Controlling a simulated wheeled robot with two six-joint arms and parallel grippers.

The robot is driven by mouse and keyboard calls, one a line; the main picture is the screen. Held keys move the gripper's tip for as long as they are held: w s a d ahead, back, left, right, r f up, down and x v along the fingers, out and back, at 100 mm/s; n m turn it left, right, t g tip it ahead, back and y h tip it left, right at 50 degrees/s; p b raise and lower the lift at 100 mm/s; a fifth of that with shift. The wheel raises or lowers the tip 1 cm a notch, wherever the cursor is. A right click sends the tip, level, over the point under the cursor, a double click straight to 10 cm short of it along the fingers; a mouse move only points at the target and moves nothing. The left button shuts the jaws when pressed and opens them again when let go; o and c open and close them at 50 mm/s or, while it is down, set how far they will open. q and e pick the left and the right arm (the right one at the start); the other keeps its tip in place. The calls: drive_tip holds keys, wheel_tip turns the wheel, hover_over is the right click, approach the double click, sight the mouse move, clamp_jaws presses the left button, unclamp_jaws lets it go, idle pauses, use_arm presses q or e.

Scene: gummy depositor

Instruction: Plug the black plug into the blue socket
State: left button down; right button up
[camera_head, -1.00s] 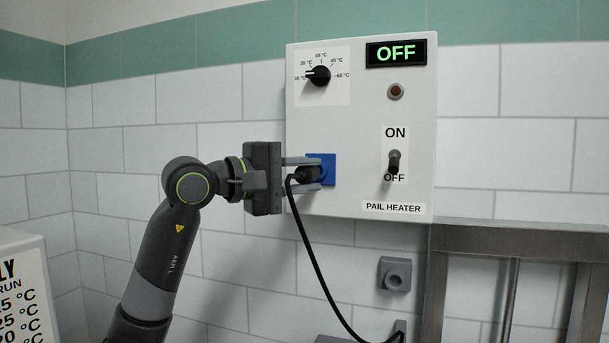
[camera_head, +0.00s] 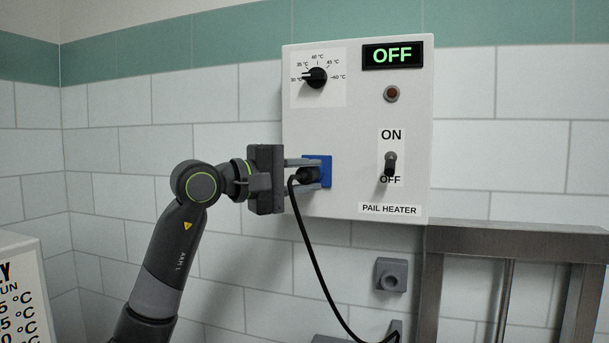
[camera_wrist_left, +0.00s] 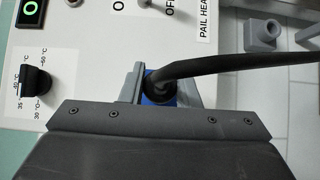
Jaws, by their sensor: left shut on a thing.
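The black plug (camera_head: 307,175) is at the blue socket (camera_head: 326,171) on the front of the pail heater box (camera_head: 350,120). My left gripper (camera_head: 311,174) is shut on the plug, with one finger above it and one below. The plug's front end is up against the socket face; how deep it sits is hidden. In the left wrist view the plug (camera_wrist_left: 158,86) shows between the fingers, with blue of the socket (camera_wrist_left: 151,101) around it. The black cord (camera_head: 316,262) hangs from the plug down to the right. My right gripper is not in view.
The box has a dial (camera_head: 315,77), an OFF display (camera_head: 392,55), a dark lamp (camera_head: 391,94) and a toggle switch (camera_head: 390,163). A grey wall fitting (camera_head: 391,274) is below, beside a metal frame (camera_head: 510,240). A sign board (camera_head: 20,290) stands at lower left.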

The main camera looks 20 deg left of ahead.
use_arm(q)
drive_tip(key=c, duration=1)
unclamp_jaws()
drive_tip(key=shift+s+a+f, duration=0.1)
drive_tip(key=shift+s+a, duration=0.1)
drive_tip(key=shift+a, duration=0.05)
drive_tip(key=shift+b+v, duration=3.95)
drive_tip(key=shift+v, duration=4.45)
